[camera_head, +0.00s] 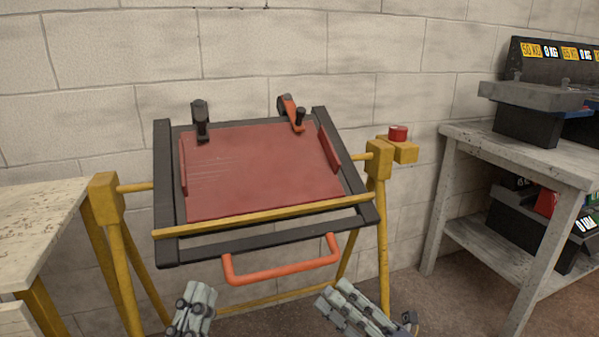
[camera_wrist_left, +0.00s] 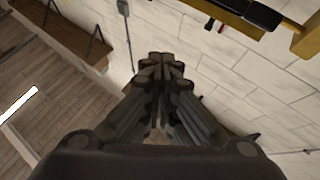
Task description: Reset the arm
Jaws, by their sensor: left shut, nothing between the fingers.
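My left gripper (camera_head: 193,306) is at the bottom of the head view, left of the orange handle and in front of the frame bench. In the left wrist view, the left gripper (camera_wrist_left: 162,62) is shut, with its fingertips together and nothing between them. My right gripper (camera_head: 340,300) is at the bottom of the head view, below and right of the handle. Its finger gap does not show clearly. Both grippers look apart from the bench. The bench has a dark tilted frame (camera_head: 220,247), a red panel (camera_head: 262,170), a yellow crossbar (camera_head: 262,216) and an orange handle (camera_head: 283,270).
A black clamp (camera_head: 200,120) and an orange clamp (camera_head: 291,112) sit at the panel's top edge. A red button (camera_head: 398,132) is on the yellow right post. A pale table (camera_head: 35,225) stands left. A grey shelf table (camera_head: 520,155) with weights stands right. A block wall is behind.

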